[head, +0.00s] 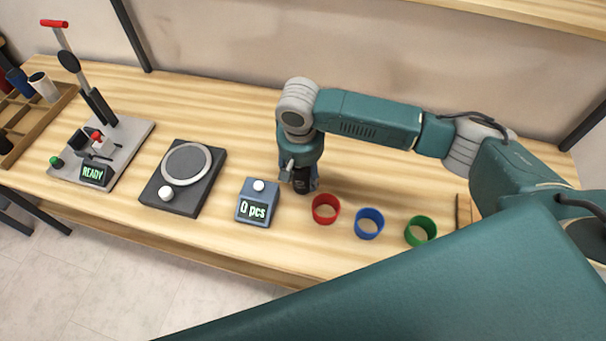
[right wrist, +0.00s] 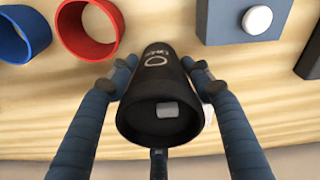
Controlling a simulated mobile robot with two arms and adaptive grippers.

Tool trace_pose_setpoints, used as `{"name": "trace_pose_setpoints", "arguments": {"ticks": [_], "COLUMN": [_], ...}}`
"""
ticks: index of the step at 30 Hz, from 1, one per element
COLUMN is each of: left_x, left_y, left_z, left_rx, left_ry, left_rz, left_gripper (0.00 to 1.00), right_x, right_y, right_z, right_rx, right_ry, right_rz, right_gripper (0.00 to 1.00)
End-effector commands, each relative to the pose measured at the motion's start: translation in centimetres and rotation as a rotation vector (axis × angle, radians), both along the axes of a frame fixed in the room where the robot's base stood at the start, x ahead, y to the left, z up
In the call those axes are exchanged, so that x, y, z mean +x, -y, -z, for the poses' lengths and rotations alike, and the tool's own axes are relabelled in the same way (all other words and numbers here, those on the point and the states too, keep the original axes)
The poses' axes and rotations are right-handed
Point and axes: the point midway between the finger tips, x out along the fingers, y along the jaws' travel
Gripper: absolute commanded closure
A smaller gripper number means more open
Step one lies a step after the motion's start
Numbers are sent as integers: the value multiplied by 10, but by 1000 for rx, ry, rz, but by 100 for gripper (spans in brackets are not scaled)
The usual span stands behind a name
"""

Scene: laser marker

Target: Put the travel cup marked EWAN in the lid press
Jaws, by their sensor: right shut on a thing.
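A black travel cup (right wrist: 160,80) is between the two fingers of my right gripper (right wrist: 158,66), which is shut on it. Its open mouth faces the wrist camera. A pale ring-shaped mark and small lettering show on its side; I cannot read the name surely. In the head view my right gripper (head: 301,172) points down, with the dark cup (head: 303,185) under it, at or just above the table behind the red ring. The lever device with a red handle, which looks like the lid press (head: 127,140), stands at the left; its display reads READY. My left gripper is not in view.
Between cup and press stand a dark round-plated device (head: 183,207) and a counter box (head: 257,203) reading 0 pcs. Red (head: 325,209), blue (head: 369,223) and green (head: 420,231) rings line the front. A wooden rack (head: 60,103) with cups is far left. Table behind is clear.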

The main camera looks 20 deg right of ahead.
Motion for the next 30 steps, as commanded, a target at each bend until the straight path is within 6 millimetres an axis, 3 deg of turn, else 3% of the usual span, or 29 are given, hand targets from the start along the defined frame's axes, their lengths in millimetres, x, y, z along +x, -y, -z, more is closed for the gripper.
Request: {"name": "trace_pose_setpoints", "arguments": {"ticks": [4, 14, 15, 17, 26, 30], "left_x": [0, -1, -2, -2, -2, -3], "left_y": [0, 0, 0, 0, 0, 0], "left_z": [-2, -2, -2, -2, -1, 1], "left_rx": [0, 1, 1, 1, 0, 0], "left_ry": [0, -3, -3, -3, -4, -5], "left_rz": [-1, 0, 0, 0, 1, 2], "left_gripper": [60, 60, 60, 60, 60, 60], "right_x": [1, 0, 0, 0, 1, 0], "right_y": [0, 0, 0, 0, 0, -1], "right_z": [14, 17, 18, 18, 17, 4], "right_rx": [0, 1, 1, 1, -1, 1], "right_ry": [2, 1, 1, 1, 2, 4], "right_rz": [0, 0, 0, 0, -1, -1], "right_gripper": [61, 61, 49, 41, 41, 41]}}
